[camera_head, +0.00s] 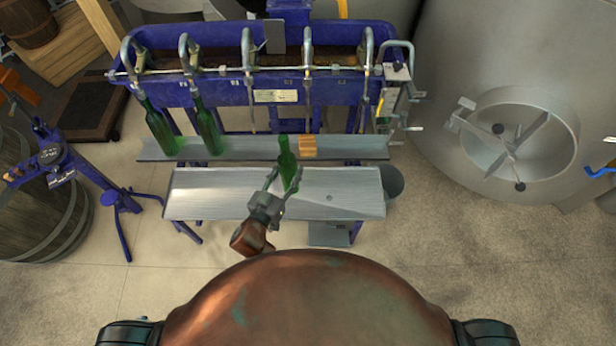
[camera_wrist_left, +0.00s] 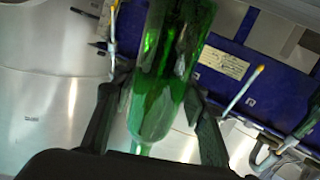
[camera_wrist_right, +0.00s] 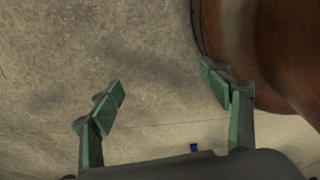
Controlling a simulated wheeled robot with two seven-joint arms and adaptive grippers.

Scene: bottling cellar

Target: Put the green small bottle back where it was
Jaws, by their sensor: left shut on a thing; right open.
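A green small bottle (camera_head: 286,165) is held upright or slightly tilted by my left gripper (camera_head: 280,186), which is shut on it. In the head view it is above the front metal shelf (camera_head: 225,197), left of the wooden block (camera_head: 307,146). I cannot tell whether its base touches anything. In the left wrist view the bottle (camera_wrist_left: 165,70) fills the space between the fingers. My right gripper (camera_wrist_right: 165,95) is open and empty over bare floor in the right wrist view. It does not show in the head view.
Two larger green bottles, one far left (camera_head: 157,127) and one beside it (camera_head: 207,130), stand on the back shelf (camera_head: 350,149) under spouts of the blue filler (camera_head: 225,92). The wooden block sits on that shelf under another spout. A steel tank (camera_head: 450,60) stands right.

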